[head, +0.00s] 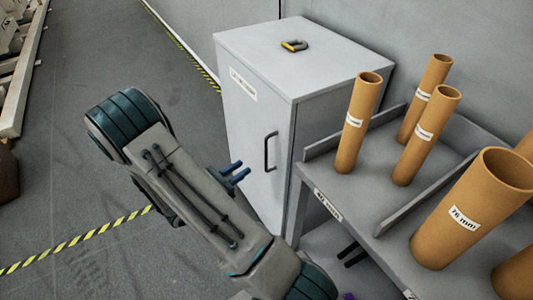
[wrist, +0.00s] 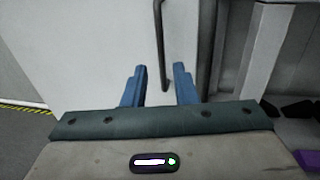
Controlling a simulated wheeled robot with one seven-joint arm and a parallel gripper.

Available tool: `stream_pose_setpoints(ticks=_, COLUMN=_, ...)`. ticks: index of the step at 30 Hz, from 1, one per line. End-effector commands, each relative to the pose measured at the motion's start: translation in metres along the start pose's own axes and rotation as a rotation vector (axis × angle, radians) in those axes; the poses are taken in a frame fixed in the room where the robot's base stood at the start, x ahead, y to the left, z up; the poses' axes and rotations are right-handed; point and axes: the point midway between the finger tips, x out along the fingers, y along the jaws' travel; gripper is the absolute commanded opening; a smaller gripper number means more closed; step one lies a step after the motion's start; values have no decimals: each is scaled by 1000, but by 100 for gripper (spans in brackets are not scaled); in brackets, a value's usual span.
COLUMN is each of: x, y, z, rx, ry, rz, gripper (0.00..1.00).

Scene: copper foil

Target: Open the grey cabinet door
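The grey cabinet (head: 255,110) stands against the wall, its door (head: 248,155) facing my arm and closed. A dark vertical bar handle (head: 270,151) is on the door's right side. In the wrist view the handle (wrist: 160,45) runs down just ahead of my gripper, between the lines of its two blue fingers. My gripper (head: 237,173) is left of the handle in the head view, and its fingers (wrist: 160,84) are apart with nothing seen between them. The handle's lower end is close to the fingertips; I cannot tell whether they touch.
A grey bench (head: 375,195) with several cardboard tubes (head: 357,125) stands right of the cabinet, close to the door's handle side. A yellow and black padlock-like item (head: 294,45) lies on the cabinet top.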

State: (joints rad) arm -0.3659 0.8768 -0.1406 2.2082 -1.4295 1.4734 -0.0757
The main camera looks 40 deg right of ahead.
Motion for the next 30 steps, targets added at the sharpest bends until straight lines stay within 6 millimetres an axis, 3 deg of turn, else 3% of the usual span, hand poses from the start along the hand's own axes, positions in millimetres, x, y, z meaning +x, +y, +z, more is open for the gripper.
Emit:
stream_pose_setpoints(ticks=9, x=70, y=-2, z=0, rx=2, ry=0, rz=-7, gripper=25)
stream_pose_setpoints(ticks=15, x=99, y=-1, z=0, rx=2, ry=0, rz=-4, gripper=25)
stream_pose_setpoints(ticks=21, x=111, y=-1, z=0, rx=1, ry=1, rz=-2, gripper=25)
stream_pose_setpoints(ticks=29, x=111, y=-1, z=0, rx=1, ry=1, rz=-2, gripper=25)
stream_pose_setpoints(ticks=30, x=111, y=-1, z=0, rx=1, ry=1, rz=-2, gripper=14)
